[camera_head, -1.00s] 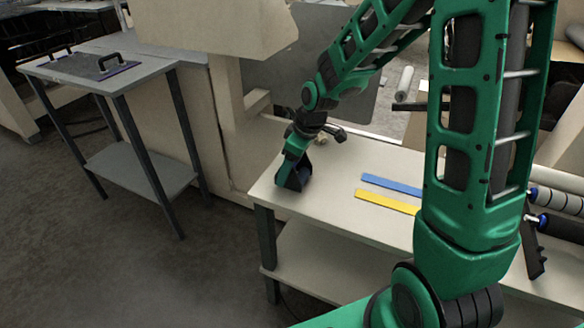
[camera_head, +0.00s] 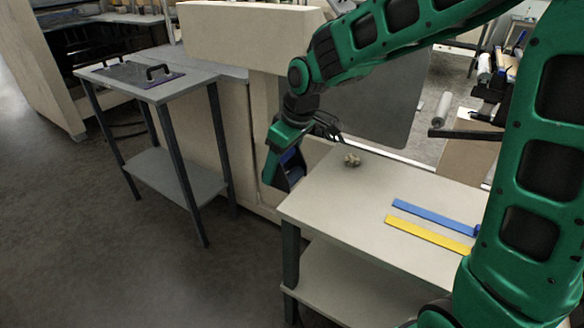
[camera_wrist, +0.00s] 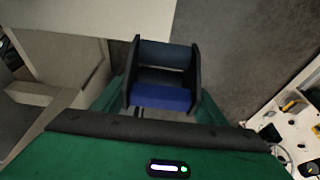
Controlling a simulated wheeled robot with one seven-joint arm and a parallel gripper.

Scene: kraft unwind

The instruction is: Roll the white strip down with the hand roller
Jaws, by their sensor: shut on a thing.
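My gripper (camera_head: 283,176) is in the air at the left end of the cream-topped table (camera_head: 330,200), pointing down beside its edge. In the wrist view, its dark fingers (camera_wrist: 165,72) are closed about a blue thing (camera_wrist: 160,97) with a darker blue part above it. I cannot tell from its shape whether this is the hand roller. A blue strip (camera_head: 432,216) and a yellow strip (camera_head: 428,234) lie side by side on the table. I cannot make out the white strip in either view.
A small beige lump (camera_head: 352,160) sits near the table's back edge. A grey side table (camera_head: 190,87) with a dark handled plate (camera_head: 135,72) stands at left. A cream machine body is behind my gripper. Open floor (camera_head: 110,240) lies at front left.

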